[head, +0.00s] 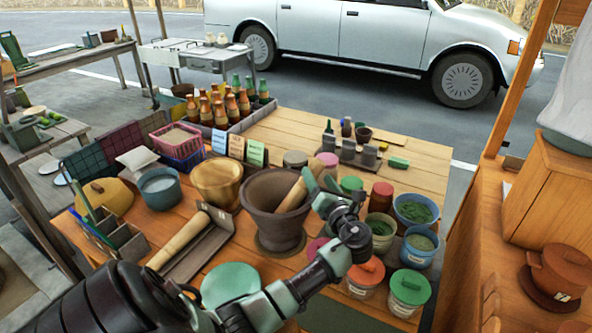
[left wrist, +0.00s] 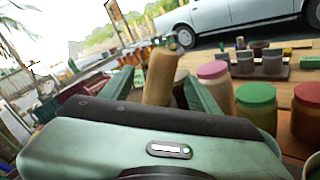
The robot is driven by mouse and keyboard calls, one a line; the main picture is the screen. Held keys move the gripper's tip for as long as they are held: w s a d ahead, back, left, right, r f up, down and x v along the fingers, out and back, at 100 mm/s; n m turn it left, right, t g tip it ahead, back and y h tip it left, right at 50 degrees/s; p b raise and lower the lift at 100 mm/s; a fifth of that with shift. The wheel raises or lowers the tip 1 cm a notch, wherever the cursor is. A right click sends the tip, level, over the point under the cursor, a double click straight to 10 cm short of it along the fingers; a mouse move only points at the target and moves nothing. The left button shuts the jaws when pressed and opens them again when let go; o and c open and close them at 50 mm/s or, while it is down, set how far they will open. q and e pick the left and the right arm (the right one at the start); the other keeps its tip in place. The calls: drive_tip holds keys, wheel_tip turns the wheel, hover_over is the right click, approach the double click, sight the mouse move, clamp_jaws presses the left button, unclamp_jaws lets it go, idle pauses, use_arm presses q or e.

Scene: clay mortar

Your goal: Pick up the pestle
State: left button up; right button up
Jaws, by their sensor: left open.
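The wooden pestle (head: 297,192) leans in the dark clay mortar (head: 262,222), its upper end pointing up and right. My left gripper (head: 322,180) is beside the pestle's upper end, above the mortar's right rim. In the left wrist view, the pestle's end (left wrist: 160,76) stands between the two green fingers of my left gripper (left wrist: 160,92). The fingers are open, with room visible on both sides of the pestle. The pestle's lower end is hidden inside the mortar. My right gripper is not in view.
Lidded jars (head: 365,277) and blue tubs (head: 415,210) crowd the right side near my left arm. A wooden bowl (head: 217,182) and a tray with a wooden roller (head: 180,240) lie left of the mortar. Bottles (head: 220,112) stand behind. Bare table shows at the back right.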

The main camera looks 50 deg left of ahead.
sight(317, 174)
use_arm(q)
drive_tip(key=shift+f+b+x, duration=0.25)
drive_tip(key=shift+b+x, duration=0.35)
drive_tip(key=shift+x, duration=0.6)
drive_tip(key=shift+w+a+r, duration=0.2)
drive_tip(key=shift+a, duration=0.05)
drive_tip(key=shift+d, duration=0.1)
clamp_jaws()
drive_tip(key=shift+r, duration=0.1)
wheel_tip(317, 174, up, 20)
